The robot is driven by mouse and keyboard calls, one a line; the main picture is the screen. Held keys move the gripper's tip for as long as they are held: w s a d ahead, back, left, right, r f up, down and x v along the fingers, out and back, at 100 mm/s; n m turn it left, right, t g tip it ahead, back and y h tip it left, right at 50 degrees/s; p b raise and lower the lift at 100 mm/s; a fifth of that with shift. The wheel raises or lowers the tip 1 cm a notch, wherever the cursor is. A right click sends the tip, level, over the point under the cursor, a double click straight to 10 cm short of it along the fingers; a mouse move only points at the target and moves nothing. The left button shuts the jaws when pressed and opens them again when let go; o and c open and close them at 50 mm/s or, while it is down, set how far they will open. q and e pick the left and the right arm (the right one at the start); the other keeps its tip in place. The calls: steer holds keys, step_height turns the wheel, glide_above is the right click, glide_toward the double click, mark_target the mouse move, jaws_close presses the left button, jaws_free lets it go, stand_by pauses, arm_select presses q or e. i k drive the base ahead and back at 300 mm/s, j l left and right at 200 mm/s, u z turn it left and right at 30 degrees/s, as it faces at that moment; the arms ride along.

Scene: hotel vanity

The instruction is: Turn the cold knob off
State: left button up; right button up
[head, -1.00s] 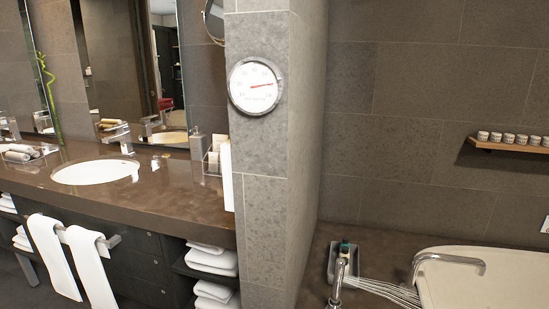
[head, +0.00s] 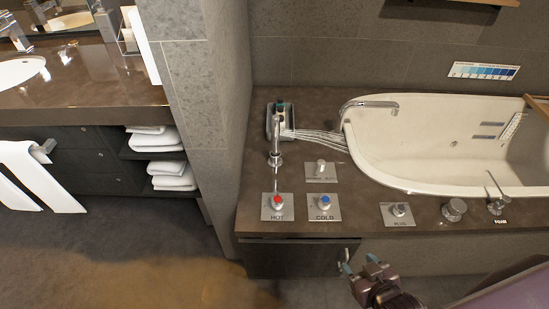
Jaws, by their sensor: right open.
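The cold knob (head: 324,202) has a blue top and sits on a square metal plate marked COLD, on the brown counter in front of the tub. The hot knob (head: 278,202), with a red top, sits on a like plate to its left, marked HOT. My right gripper (head: 345,263) is at the bottom of the head view, open and empty. It shows below the cold knob in the picture, in front of the counter's front edge and apart from the knob. My left gripper is not in view.
The white bathtub (head: 400,172) fills the right, with a spout (head: 368,104). A tall faucet (head: 275,140) stands behind the knobs. More controls, including a PLUG knob (head: 401,210), lie to the right. A stone pillar (head: 180,80) stands left; the floor before the counter is clear.

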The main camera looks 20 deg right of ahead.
mark_target(325, 201)
steer(key=z, duration=0.95)
